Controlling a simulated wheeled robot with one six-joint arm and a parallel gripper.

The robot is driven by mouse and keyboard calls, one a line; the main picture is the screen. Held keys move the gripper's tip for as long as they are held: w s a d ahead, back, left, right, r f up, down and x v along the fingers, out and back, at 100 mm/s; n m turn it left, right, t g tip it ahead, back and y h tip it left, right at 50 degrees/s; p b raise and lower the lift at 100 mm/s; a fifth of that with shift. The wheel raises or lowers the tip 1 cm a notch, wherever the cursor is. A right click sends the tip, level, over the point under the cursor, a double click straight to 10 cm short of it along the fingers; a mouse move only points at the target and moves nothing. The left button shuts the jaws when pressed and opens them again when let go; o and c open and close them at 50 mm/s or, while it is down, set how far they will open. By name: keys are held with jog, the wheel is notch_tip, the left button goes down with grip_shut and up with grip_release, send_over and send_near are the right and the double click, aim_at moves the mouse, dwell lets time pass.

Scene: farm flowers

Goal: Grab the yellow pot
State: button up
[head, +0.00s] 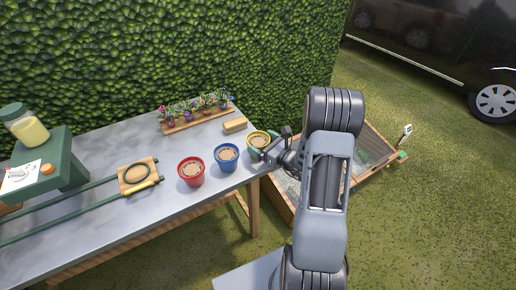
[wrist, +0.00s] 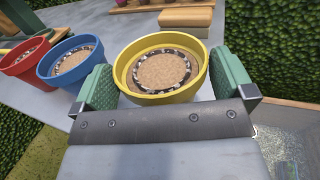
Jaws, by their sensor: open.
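The yellow pot (head: 259,139) stands upright at the right end of the grey table, beside the blue pot (head: 227,156) and the red pot (head: 191,171). In the wrist view the yellow pot (wrist: 160,68) sits between the two green finger pads of my gripper (wrist: 166,84), one on each side of it. My gripper (head: 270,150) is open at the pot's near right side. Small gaps seem to show between pads and pot; contact is hard to tell. The blue pot (wrist: 68,60) is close to the left finger.
A tan block (head: 235,125) lies behind the yellow pot. A wooden tray of small flowers (head: 196,115) is at the back. A green dispenser (head: 50,163) stands at the left. A wooden-framed bed (head: 375,150) is right of the table (head: 105,150).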

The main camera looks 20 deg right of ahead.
jog(key=shift+w+a, duration=0.3)
jog(key=shift+w, duration=0.3)
jog(key=c, duration=0.8)
jog(key=shift+r, duration=0.15)
